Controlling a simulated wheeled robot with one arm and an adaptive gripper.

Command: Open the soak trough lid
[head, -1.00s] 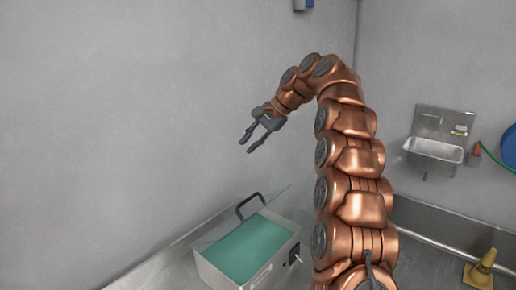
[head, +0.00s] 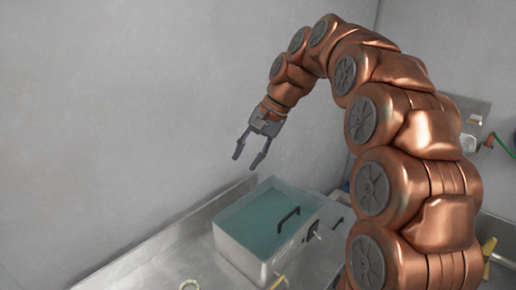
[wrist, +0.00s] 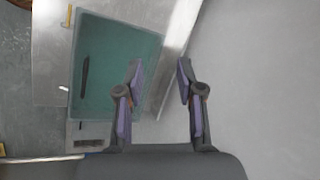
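The soak trough (head: 240,250) is a pale metal box with a teal inside, standing on the metal counter. Its see-through lid (head: 258,212) lies down over the top and looks shut. The black bar handle (head: 287,219) is on the lid near the knob side. In the wrist view the trough's lid (wrist: 115,75) and handle (wrist: 85,76) show left of the fingers. My gripper (head: 246,161) is open and empty, above the trough's wall side, apart from lid and handle. The wrist view shows its two fingers (wrist: 160,68) spread with nothing between them.
A grey wall (head: 110,110) rises behind the counter (head: 150,262). A black knob or lever (head: 312,231) sticks out of the trough's side. My arm covers much of the right side.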

